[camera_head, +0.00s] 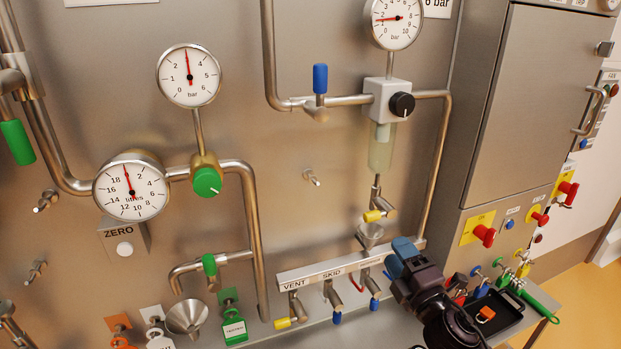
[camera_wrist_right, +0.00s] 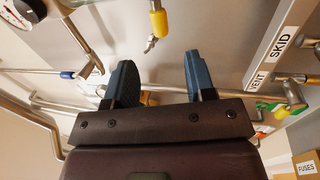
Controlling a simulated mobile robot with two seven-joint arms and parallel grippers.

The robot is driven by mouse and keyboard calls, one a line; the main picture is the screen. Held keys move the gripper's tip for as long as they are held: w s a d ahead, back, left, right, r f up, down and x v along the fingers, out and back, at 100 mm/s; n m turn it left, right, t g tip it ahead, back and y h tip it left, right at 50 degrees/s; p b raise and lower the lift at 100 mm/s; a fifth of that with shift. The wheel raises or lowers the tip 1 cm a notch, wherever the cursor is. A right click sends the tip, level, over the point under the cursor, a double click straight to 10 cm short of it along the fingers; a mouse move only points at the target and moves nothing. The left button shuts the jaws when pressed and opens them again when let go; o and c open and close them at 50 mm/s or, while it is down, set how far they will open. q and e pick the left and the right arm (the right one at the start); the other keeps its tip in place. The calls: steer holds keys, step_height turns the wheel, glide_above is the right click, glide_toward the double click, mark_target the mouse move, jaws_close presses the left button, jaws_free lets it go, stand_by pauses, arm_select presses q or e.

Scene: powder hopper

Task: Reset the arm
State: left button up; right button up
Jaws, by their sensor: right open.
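My right arm reaches up from the lower right in the head view, in front of the steel panel. Its gripper (camera_head: 398,257) has blue fingertips near the right end of the labelled valve rail (camera_head: 318,272). In the right wrist view the two blue fingers of the gripper (camera_wrist_right: 162,78) stand apart with nothing between them. The rail with the words VENT and SKID (camera_wrist_right: 268,55) is to the right of the fingers there. The gripper hides part of the area right of the rail. My left gripper is not in view.
Red knobs (camera_head: 484,236) stick out from the cabinet (camera_head: 522,110). Gauges and pipes cover the panel; a green valve knob (camera_head: 207,182) sits left.

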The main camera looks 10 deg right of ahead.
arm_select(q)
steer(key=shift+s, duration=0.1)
arm_select(e)
steer(key=s+f+m+g+h, duration=0.1)
steer(key=s+f+m+g, duration=0.3)
steer(key=s+f+m, duration=0.5)
steer(key=s+f+m+g+h, duration=0.2)
steer(key=s+f+m+g, duration=0.3)
steer(key=s+f+m, duration=0.4)
steer(key=s+f, duration=0.3)
steer(key=f, duration=0.4)
steer(key=shift+s+a+f+m, duration=0.35)
steer(key=shift+s+f+m, duration=0.05)
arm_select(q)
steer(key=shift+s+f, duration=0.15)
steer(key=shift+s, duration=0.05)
